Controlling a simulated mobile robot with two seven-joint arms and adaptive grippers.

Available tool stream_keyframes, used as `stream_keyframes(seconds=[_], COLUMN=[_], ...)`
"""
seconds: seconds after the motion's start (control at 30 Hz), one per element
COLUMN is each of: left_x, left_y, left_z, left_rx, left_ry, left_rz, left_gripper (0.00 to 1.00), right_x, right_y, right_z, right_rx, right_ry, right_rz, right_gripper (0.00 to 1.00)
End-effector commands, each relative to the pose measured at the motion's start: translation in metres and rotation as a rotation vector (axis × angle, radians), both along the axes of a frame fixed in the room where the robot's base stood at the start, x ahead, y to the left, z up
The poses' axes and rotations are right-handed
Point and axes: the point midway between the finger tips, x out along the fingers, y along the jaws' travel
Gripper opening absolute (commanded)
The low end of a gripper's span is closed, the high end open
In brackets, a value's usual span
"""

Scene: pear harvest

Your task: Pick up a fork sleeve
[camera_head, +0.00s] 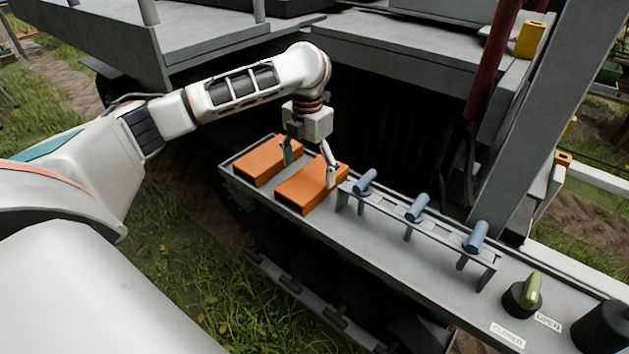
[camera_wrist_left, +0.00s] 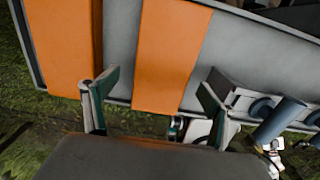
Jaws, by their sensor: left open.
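Two orange fork sleeves lie side by side on the grey tray. The left sleeve (camera_head: 262,163) also shows at the left of the wrist view (camera_wrist_left: 62,45). The right sleeve (camera_head: 305,193) shows in the middle of the wrist view (camera_wrist_left: 170,50). My left gripper (camera_head: 309,165) points down over the right sleeve, open and empty. In the wrist view its two fingers stand apart, one to each side of that sleeve's width. I cannot tell whether a finger touches the sleeve. My right gripper is not in view.
Right of the sleeves, a raised rack (camera_head: 395,211) carries three blue cylinders. Further right on the tray (camera_head: 440,295) stand a green-handled knob (camera_head: 530,291) and a black round part (camera_head: 603,328). Grey machine frames rise behind. Grass lies in front.

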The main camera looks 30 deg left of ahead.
Motion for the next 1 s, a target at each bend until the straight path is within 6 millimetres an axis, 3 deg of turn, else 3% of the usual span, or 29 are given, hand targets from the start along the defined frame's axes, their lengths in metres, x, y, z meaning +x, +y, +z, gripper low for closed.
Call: stream_keyframes(seconds=[0.03, 0.2, 0.47, 0.67, 1.0], left_x=[-0.002, -0.003, -0.002, -0.002, -0.002], left_y=[-0.002, -0.004, -0.003, -0.003, -0.004], left_z=[-0.015, -0.037, -0.036, -0.037, -0.035], left_rx=[0.0, 0.0, 0.0, 0.0, 0.0], left_ry=[0.008, 0.007, 0.0, 0.0, 0.0], left_rz=[-0.001, -0.002, -0.002, -0.002, -0.002], left_gripper=[0.85, 0.85, 0.85, 0.38, 0.38], right_x=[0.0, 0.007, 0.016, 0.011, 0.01], right_y=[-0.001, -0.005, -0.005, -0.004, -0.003], right_z=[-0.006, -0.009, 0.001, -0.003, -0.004], right_rx=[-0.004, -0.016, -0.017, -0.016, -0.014], right_ry=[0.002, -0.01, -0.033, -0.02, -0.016], right_rz=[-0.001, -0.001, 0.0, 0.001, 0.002], right_gripper=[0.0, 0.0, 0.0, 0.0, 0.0])
